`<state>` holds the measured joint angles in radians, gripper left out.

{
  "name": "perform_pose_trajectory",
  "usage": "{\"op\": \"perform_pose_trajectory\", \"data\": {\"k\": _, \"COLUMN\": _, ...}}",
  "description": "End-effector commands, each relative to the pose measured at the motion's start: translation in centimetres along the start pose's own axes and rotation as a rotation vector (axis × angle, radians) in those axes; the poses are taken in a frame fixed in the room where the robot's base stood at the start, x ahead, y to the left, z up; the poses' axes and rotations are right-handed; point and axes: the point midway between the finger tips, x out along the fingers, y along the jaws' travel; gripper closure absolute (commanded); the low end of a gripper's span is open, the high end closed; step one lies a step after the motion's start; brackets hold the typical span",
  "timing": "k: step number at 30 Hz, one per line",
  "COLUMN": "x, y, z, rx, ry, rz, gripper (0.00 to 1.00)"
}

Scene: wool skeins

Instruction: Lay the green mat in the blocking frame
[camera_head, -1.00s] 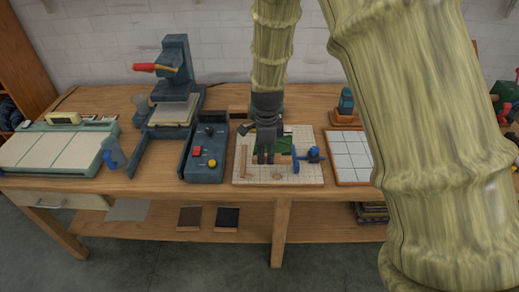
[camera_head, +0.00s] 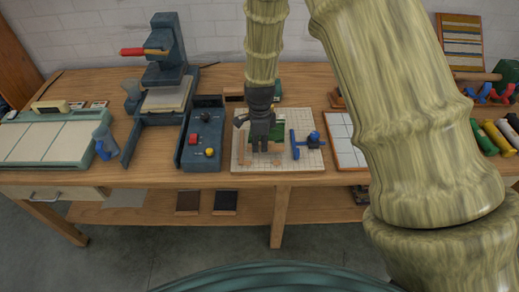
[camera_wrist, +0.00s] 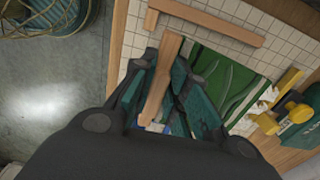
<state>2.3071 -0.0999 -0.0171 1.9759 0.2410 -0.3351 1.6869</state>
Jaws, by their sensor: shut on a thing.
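My gripper (camera_head: 260,148) points down over the white gridded board (camera_head: 308,119) on the bench. In the wrist view its fingers (camera_wrist: 160,112) are shut on a wooden strip (camera_wrist: 168,58); I cannot tell whether the strip touches the board. The green mat (camera_wrist: 222,82) lies on the board beside the fingers, partly hidden by them; a little green shows behind the gripper in the head view. Wooden bars (camera_wrist: 212,22) forming a corner lie on the board at the mat's upper side in the wrist view.
A blue clamp-like piece (camera_head: 310,145) sits on the board right of my gripper. A dark box with red and yellow buttons (camera_head: 204,140) stands left. A press (camera_head: 168,75) and a tiled tray (camera_head: 55,140) are further left. A white tiled panel (camera_head: 345,140) lies right.

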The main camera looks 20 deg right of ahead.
Motion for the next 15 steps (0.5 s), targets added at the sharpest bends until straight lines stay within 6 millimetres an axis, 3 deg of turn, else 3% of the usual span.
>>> {"op": "perform_pose_trajectory", "data": {"k": 10, "x": 3.3, "y": 0.1, "z": 0.1, "rx": -0.002, "ry": 0.0, "rz": 0.002, "gripper": 1.0}}
{"op": "perform_pose_trajectory", "data": {"k": 15, "x": 3.9, "y": 0.1, "z": 0.1, "rx": -0.002, "ry": 0.0, "rz": 0.0, "gripper": 1.0}}
